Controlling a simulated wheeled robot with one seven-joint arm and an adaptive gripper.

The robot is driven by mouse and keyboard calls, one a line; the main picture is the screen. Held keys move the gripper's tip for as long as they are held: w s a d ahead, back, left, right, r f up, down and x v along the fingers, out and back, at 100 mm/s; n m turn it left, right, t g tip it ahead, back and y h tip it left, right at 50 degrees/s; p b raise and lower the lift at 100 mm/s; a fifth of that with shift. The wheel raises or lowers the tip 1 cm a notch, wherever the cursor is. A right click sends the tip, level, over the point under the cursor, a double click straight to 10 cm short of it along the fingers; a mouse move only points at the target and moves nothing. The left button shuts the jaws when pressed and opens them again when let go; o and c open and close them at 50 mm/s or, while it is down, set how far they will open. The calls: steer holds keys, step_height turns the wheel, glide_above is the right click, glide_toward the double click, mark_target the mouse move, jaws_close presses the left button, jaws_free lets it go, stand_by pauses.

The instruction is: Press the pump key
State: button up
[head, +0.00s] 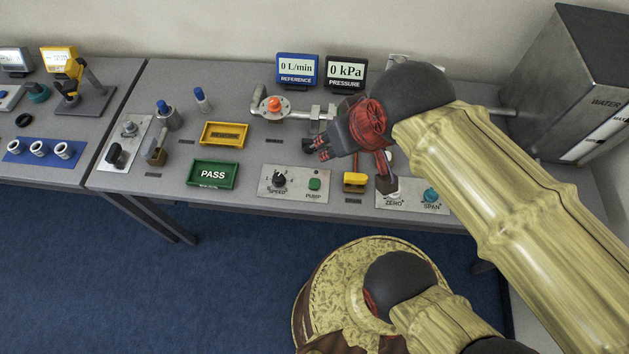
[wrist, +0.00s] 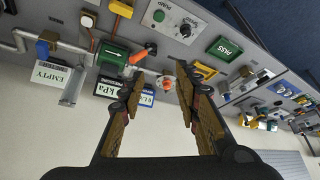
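The pump key is a small green button (head: 314,184) labelled PUMP on a light panel (head: 296,190) at the table's front edge. A black SPEED knob (head: 279,179) sits to its left on the same panel. The green button also shows near the top of the wrist view (wrist: 159,16). My gripper (head: 313,150) is above the table, apart from the button and farther back from the front edge. In the wrist view my gripper's fingers (wrist: 160,76) are spread apart with nothing between them.
A green PASS tray (head: 213,174) and a yellow tray (head: 223,135) lie left of the panel. A yellow block (head: 354,182) and the ZERO/SPAN panel (head: 410,196) are to the right. Behind stand pipework with an orange knob (head: 274,104), a REFERENCE display (head: 297,70) and a PRESSURE display (head: 346,73).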

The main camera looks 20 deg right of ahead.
jaws_close()
stand_by(1.4)
